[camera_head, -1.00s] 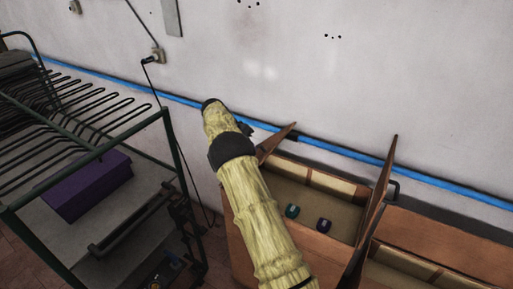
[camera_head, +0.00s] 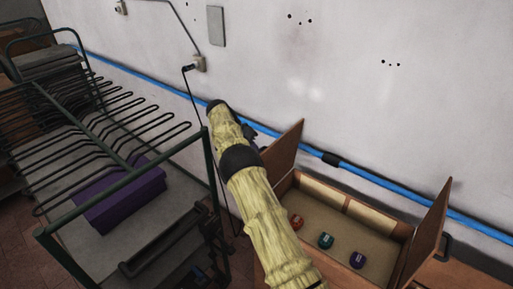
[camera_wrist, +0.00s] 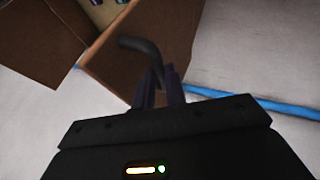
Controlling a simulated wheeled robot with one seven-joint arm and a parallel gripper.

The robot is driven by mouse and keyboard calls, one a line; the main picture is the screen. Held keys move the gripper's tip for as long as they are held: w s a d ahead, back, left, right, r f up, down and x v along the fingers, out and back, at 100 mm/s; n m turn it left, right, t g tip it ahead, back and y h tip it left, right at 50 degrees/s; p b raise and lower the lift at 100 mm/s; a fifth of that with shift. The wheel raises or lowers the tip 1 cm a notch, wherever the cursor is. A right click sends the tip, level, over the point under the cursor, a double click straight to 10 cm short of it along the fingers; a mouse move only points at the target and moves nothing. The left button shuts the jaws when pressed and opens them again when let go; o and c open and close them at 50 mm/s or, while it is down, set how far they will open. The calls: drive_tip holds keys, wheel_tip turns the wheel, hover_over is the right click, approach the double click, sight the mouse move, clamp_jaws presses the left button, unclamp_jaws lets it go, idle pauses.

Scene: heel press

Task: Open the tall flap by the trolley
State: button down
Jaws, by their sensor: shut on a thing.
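The wooden box (camera_head: 400,231) stands against the wall to the right of the trolley. Its tall brown flap on the trolley side (camera_head: 284,149) stands up, with its broad face showing; it fills the upper middle of the wrist view (camera_wrist: 148,78). A dark curved handle (camera_wrist: 142,46) sits on that flap. My gripper (camera_wrist: 160,80) is shut on the handle's near end. In the head view my arm hides most of the gripper and the handle. The green-framed trolley (camera_head: 210,165) stands at left, with wire prongs on top and a purple box (camera_head: 120,195) inside.
Orange (camera_head: 296,222), teal (camera_head: 326,240) and purple (camera_head: 357,259) small items lie in the box. Its right flap (camera_head: 425,232) also stands up. A blue pipe (camera_head: 400,182) runs along the wall behind. The gap between trolley and box is narrow.

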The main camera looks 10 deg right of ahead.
drive_tip(key=shift+s+a+f, duration=0.1)
drive_tip(key=shift+s+f, duration=0.1)
drive_tip(key=shift+f, duration=0.7)
drive_tip(key=c, duration=1.6)
unclamp_jaws()
drive_tip(key=shift+w, duration=0.1)
drive_tip(key=shift+o, duration=0.7)
drive_tip(key=shift+w, duration=0.3)
drive_tip(key=p+v, duration=0.6)
drive_tip(key=v, duration=0.1)
drive_tip(key=shift+r, duration=0.4)
drive_tip(key=shift+f, duration=0.15)
